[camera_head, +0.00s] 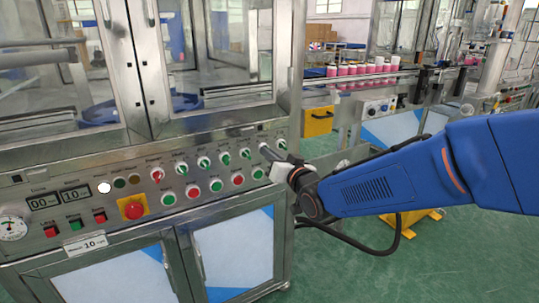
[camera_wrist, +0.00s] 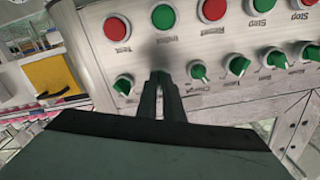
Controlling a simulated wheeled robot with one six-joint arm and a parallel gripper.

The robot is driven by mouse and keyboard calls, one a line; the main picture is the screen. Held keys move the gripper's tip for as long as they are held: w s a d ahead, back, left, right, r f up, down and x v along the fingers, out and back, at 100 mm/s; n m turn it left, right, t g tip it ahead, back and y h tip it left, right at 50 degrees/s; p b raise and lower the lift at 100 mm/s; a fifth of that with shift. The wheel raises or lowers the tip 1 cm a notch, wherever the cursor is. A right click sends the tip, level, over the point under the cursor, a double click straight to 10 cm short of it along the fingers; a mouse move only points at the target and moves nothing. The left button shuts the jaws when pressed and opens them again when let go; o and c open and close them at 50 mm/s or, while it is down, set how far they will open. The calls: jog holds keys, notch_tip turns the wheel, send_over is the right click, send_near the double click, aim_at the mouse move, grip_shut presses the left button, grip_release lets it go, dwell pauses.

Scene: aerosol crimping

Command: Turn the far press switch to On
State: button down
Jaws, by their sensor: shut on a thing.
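My gripper (camera_wrist: 162,78) is at the sloped control panel, its two narrow fingers close together and closed on one rotary switch in the upper row. I take this as the far press switch; its knob and label are hidden by the fingers, so its On or Off position cannot be read. In the head view my gripper (camera_head: 266,152) reaches the panel's right part from the right. A green rotary switch (camera_wrist: 124,84) stands just left of the fingers in the wrist view, and another green switch (camera_wrist: 199,72) stands just right of them.
The control panel (camera_head: 75,165) also carries several green rotary switches, push buttons and a red emergency stop (camera_head: 134,210) on a yellow plate. Glass doors stand above it. A conveyor with pink-and-white cans (camera_head: 350,70) is behind my arm. A yellow box (camera_head: 318,122) stands beyond the panel.

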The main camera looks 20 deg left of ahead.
jog(key=shift+m, duration=1)
jog(key=shift+f, duration=0.1)
jog(key=c, duration=1.9)
grip_release()
jog(key=v, duration=1.7)
jog(key=shift+s, duration=0.2)
jog(key=shift+d, duration=0.15)
